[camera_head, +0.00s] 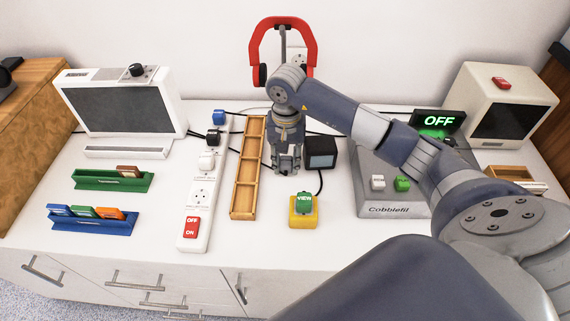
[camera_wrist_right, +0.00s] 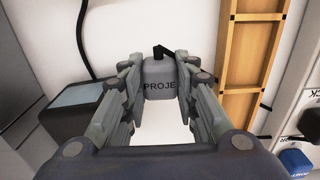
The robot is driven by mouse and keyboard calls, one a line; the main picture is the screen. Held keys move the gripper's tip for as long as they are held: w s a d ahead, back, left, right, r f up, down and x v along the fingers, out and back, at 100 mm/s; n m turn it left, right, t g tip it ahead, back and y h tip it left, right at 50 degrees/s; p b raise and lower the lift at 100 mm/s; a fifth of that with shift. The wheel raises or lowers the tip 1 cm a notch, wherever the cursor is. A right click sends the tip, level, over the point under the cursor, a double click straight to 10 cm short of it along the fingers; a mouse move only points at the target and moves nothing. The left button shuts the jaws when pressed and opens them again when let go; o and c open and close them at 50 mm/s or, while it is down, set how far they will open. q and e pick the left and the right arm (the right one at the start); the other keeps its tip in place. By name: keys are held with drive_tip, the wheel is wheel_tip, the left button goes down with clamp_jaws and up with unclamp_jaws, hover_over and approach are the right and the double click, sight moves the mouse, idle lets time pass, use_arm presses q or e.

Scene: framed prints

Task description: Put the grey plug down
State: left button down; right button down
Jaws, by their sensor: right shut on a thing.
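In the wrist view, the grey plug (camera_wrist_right: 160,84) is a small block with dark lettering that reads "PROJE" and a short black cable stub. My right gripper (camera_wrist_right: 160,90) is shut on it, one finger on each side. In the head view, my right gripper (camera_head: 289,163) points down over the white counter, between the wooden tray and a small black box. The plug is mostly hidden by the fingers there, and I cannot tell whether it touches the counter. My left gripper is not in view.
A wooden compartment tray (camera_head: 237,203) lies left of the gripper. A white power strip (camera_head: 188,243) beyond it holds several plugs and shows a bare socket. The black box (camera_head: 321,152) stands close right. A yellow box (camera_head: 303,219) with a green button is in front.

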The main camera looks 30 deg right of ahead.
drive_tip(key=shift+f, duration=1.1)
drive_tip(key=shift+f, duration=0.2)
drive_tip(key=c, duration=1.2)
unclamp_jaws()
drive_tip(key=shift+r, duration=0.1)
drive_tip(key=shift+c, duration=0.2)
